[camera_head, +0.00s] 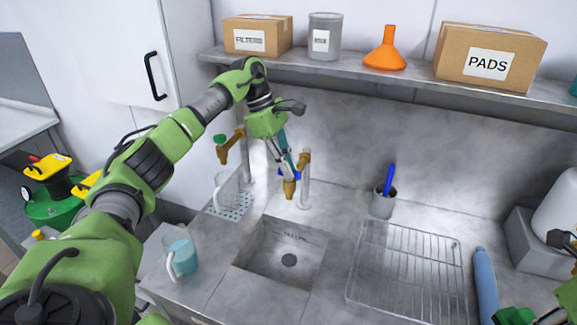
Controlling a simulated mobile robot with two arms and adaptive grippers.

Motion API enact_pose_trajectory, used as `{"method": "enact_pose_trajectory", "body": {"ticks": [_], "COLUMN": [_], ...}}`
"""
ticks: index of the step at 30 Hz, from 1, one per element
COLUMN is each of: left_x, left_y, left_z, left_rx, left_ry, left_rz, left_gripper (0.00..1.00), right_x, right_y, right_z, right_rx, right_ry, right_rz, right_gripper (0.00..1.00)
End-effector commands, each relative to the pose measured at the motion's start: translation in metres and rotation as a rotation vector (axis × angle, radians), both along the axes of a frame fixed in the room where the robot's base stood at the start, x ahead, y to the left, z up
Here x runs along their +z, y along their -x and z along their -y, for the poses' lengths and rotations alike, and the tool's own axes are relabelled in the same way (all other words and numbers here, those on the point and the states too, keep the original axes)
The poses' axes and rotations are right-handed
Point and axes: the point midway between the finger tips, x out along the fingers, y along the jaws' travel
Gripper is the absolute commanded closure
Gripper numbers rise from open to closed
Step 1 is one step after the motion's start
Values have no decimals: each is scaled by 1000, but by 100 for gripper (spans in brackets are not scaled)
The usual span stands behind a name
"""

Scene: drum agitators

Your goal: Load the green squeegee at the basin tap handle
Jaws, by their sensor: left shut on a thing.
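The basin tap (303,185) is a brass spout on a pale post, with a small blue handle (296,175), behind the basin (287,245). My left gripper (284,172) reaches down from above to the tap, and its fingers appear shut on the blue handle. The exact contact is small and partly hidden. A narrow teal strip (284,140) runs beside the gripper; I cannot tell what it belongs to. I cannot make out a green squeegee with certainty. Green parts of my right arm show at the bottom right corner; its gripper does not show.
A second brass tap (230,148) with a green knob stands left. A clear jug (222,188) sits on a perforated tray, another (181,253) at the counter's left. A cup (383,203) with a blue item and a wire rack (405,270) are right. A shelf (345,70) spans above.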

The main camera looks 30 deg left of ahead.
Motion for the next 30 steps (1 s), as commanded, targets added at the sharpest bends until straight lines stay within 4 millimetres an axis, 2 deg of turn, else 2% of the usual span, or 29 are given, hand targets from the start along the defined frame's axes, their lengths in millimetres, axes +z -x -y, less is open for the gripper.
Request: {"method": "enact_pose_trajectory", "body": {"ticks": [2, 3, 4, 13, 17, 20, 30], "left_x": [6, 6, 6, 3, 9, 22, 88], "left_y": [-3, -3, -3, -1, -1, 0, 6], "left_z": [-3, -3, -3, -1, -3, -9, -37], "left_rx": [6, 6, 6, 3, 3, 5, 6], "left_ry": [-1, 0, 0, 0, -1, 0, 2], "left_rz": [15, 15, 15, 7, 7, 9, 11], "left_gripper": [100, 81, 74, 74, 74, 74, 74], "right_x": [1, 1, 1, 1, 1, 1, 0], "right_y": [0, 0, 0, 0, 0, 0, 0], "right_z": [0, 0, 0, 0, 0, 0, 0], "right_rx": [0, 0, 0, 0, 0, 0, 0], "right_ry": [-1, -1, -1, -1, -1, -1, -1], "right_rz": [1, 1, 1, 1, 1, 1, 1], "right_gripper": [100, 100, 100, 100, 100, 100, 100]}}
